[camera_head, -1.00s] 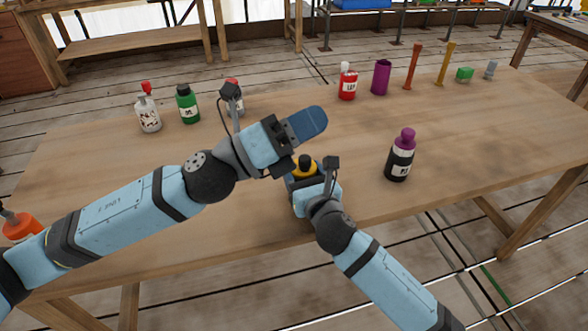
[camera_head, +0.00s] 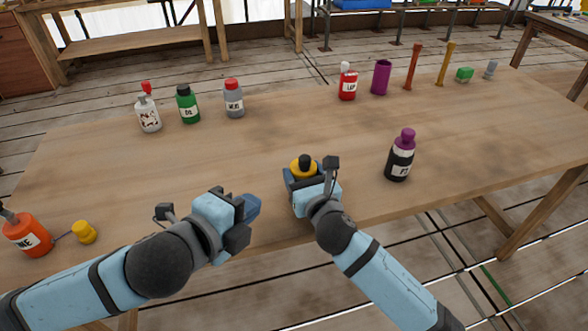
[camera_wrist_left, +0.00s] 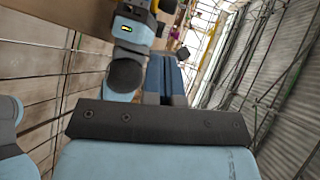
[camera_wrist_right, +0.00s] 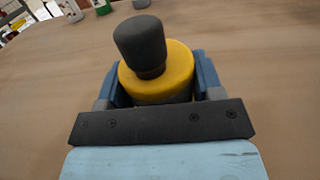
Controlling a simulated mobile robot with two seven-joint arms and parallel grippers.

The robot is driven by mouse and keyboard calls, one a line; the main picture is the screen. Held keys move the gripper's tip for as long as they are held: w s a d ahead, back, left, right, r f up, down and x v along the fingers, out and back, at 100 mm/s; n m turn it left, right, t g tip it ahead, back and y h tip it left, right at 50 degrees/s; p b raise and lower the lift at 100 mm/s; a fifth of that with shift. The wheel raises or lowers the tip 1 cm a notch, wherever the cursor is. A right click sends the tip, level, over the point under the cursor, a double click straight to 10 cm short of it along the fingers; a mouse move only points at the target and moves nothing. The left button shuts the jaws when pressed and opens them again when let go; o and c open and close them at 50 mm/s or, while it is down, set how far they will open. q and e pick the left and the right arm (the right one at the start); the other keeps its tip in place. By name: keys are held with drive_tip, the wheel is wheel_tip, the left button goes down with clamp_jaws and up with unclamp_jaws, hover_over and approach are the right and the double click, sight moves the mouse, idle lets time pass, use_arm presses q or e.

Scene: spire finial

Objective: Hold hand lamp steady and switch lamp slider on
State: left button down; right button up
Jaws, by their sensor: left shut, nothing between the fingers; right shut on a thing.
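The hand lamp (camera_head: 303,166) is yellow with a black knob-like top, at the front middle of the table. It also shows large in the right wrist view (camera_wrist_right: 172,70), upright between the blue fingers. My right gripper (camera_head: 299,180) is shut on the lamp's sides. My left gripper (camera_head: 250,207) is shut and empty, left of the lamp and near the table's front edge, apart from it. Its closed blue fingers show in the left wrist view (camera_wrist_left: 166,78). The lamp slider cannot be made out; the lamp's lower part is hidden by my right gripper.
A dark bottle with a purple cap (camera_head: 401,156) stands right of the lamp. An orange bottle (camera_head: 27,236) and a yellow piece (camera_head: 84,232) are at the left front. White, green and grey bottles (camera_head: 234,98) stand at the back left. The table's middle (camera_head: 250,145) is clear.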

use_arm(q)
drive_tip(key=shift+w, duration=0.1)
drive_tip(key=x, duration=0.8)
drive_tip(key=r+x, duration=0.1)
drive_tip(key=x, duration=0.3)
drive_tip(key=shift+w+d+f, duration=0.1)
drive_tip(key=shift+w+d, duration=0.45)
drive_tip(key=shift+w, duration=0.3)
drive_tip(key=shift+w, duration=0.1)
drive_tip(key=shift+w+a, duration=0.15)
drive_tip(key=shift+w, duration=0.4)
drive_tip(key=shift+w+a, duration=0.15)
drive_tip(key=shift+w, duration=0.45)
drive_tip(key=shift+s+a, duration=0.1)
approach(300, 165)
drive_tip(key=s+a, duration=0.1)
drive_tip(key=a, duration=0.1)
drive_tip(key=s+a, duration=0.1)
drive_tip(key=s, duration=0.1)
drive_tip(key=shift+s+a+r, duration=0.2)
drive_tip(key=shift+a+r, duration=0.15)
drive_tip(key=shift+a, duration=0.05)
